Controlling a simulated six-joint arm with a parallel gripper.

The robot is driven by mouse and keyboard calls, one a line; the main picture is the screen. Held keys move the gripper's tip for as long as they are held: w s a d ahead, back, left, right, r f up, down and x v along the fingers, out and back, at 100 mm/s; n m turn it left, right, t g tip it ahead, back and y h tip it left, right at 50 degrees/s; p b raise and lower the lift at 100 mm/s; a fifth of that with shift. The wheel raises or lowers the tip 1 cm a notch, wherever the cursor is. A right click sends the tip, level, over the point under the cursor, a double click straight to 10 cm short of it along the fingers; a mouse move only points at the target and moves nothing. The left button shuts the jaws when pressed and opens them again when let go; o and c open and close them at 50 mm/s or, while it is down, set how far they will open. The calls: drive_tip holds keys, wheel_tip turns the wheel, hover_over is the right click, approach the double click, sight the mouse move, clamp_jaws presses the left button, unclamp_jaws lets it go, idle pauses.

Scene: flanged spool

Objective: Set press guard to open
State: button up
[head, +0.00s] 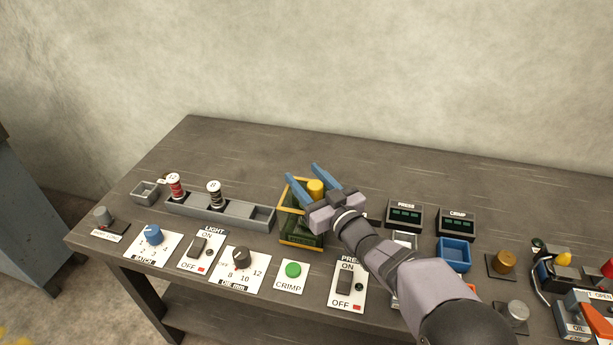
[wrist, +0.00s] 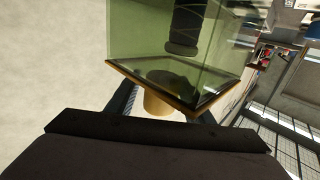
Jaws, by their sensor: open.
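The press guard (head: 284,222) is a see-through green box with yellow edges, standing mid-table in the head view. In the wrist view its green wall (wrist: 140,40) and orange-yellow rim fill the upper middle. A yellow knob (head: 316,186) shows at the guard's top in the head view and in the wrist view (wrist: 158,103). My gripper (head: 303,171) is open, its blue fingers on either side of the knob. I cannot tell whether a finger touches it. My gripper hides part of the guard, and whether the guard is open or closed is unclear.
A grey rack (head: 232,212) with two spools stands left of the guard. Along the front are a green CRIMP button (head: 292,269), a PRESS switch (head: 345,281) and dials. Displays, a blue tray (head: 454,252) and an oil station crowd the right. The table's back is clear.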

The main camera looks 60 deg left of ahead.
clamp_jaws()
drive_tip(key=w+d, duration=0.6)
idle(0.3)
unclamp_jaws()
wheel_tip(320, 180, up, 10)
drive_tip(key=shift+b, duration=0.3)
idle(0.4)
